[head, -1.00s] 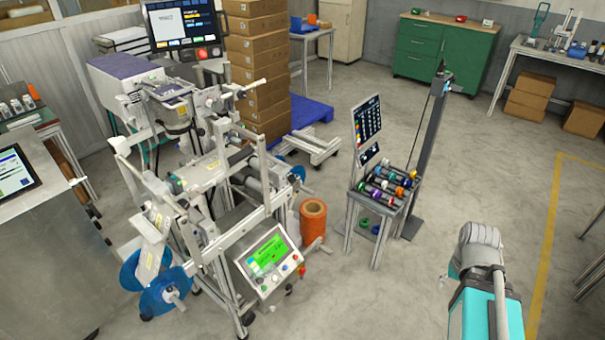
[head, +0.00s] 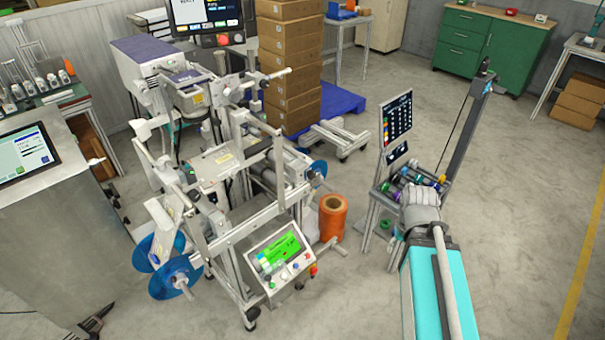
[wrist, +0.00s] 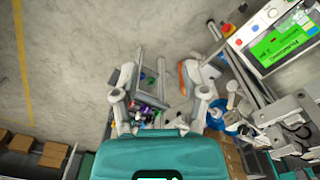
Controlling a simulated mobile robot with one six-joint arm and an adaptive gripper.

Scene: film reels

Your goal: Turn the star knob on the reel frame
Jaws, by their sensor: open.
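The reel frame (head: 225,235), a grey metal stand with rollers and blue discs (head: 175,277), stands left of centre in the head view. Part of it shows at the right of the wrist view (wrist: 285,110). I cannot make out the star knob in either view. My gripper (wrist: 160,90) is open and empty in the wrist view, its two grey fingers apart with floor and equipment beyond. It touches nothing that I can see.
A control panel with a green screen (head: 280,257) sits on the frame's front. An orange spool (head: 332,217) stands beside the frame. A small rack of coloured items (head: 372,225) stands near my arm. A grey bench (head: 50,230) is at left. The right floor is clear.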

